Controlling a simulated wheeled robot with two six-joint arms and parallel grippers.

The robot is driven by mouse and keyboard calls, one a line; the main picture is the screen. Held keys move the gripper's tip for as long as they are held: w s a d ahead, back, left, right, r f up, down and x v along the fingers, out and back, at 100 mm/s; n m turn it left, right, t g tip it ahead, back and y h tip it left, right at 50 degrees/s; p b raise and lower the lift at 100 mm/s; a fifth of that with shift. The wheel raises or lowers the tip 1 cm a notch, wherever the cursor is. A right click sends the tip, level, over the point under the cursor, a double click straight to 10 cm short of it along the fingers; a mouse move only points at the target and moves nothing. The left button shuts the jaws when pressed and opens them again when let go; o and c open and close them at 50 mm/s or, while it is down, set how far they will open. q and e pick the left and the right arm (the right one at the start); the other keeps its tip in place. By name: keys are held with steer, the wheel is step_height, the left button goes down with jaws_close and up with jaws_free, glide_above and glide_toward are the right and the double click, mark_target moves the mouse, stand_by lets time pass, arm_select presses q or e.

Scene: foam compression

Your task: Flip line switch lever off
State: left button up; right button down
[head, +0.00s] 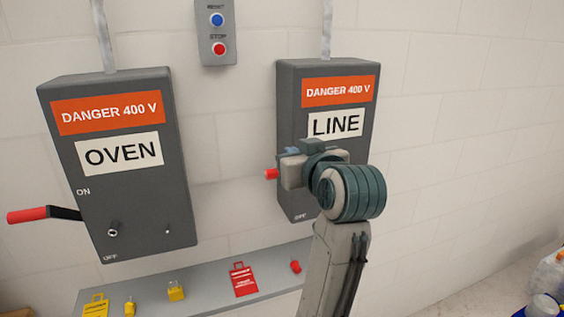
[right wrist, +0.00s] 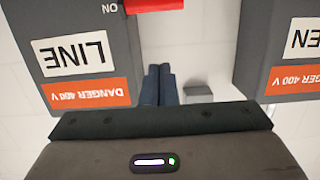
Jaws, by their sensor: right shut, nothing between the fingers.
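The grey LINE switch box (head: 293,100) hangs on the wall right of centre in the head view. The red grip of its lever (head: 271,174) sticks out at the box's left side, partly hidden by my right gripper (head: 290,151). In the right wrist view the box (right wrist: 83,25) appears upside down, with the red grip (right wrist: 153,5) at the top edge, level with the ON label. My right gripper's fingers (right wrist: 158,72) are shut and empty, just above the grip; contact cannot be told. My left gripper is not in view.
The OVEN switch box (head: 150,205) with its red-handled lever (head: 28,215) is at the left. A RESET/STOP button box (head: 217,35) is between them above. A grey shelf (head: 203,290) below holds yellow padlocks, tags and a red piece.

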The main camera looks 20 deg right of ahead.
steer(key=w+p, duration=0.1)
steer(key=w, duration=0.2)
steer(key=w+p, duration=0.1)
steer(key=w, duration=0.2)
steer(key=w+f+p, duration=0.1)
steer(key=w+p, duration=0.1)
steer(key=w, duration=0.1)
steer(key=shift+s+a+f+p, duration=0.1)
steer(key=shift+s+f+p, duration=0.1)
steer(key=shift+s+f, duration=0.3)
steer(key=shift+s+f+p, duration=0.15)
steer(key=shift+f, duration=0.55)
steer(key=shift+s+f+p, duration=0.3)
steer(key=shift+s+f, duration=0.25)
steer(key=shift+f, duration=0.2)
steer(key=shift+f, duration=0.1)
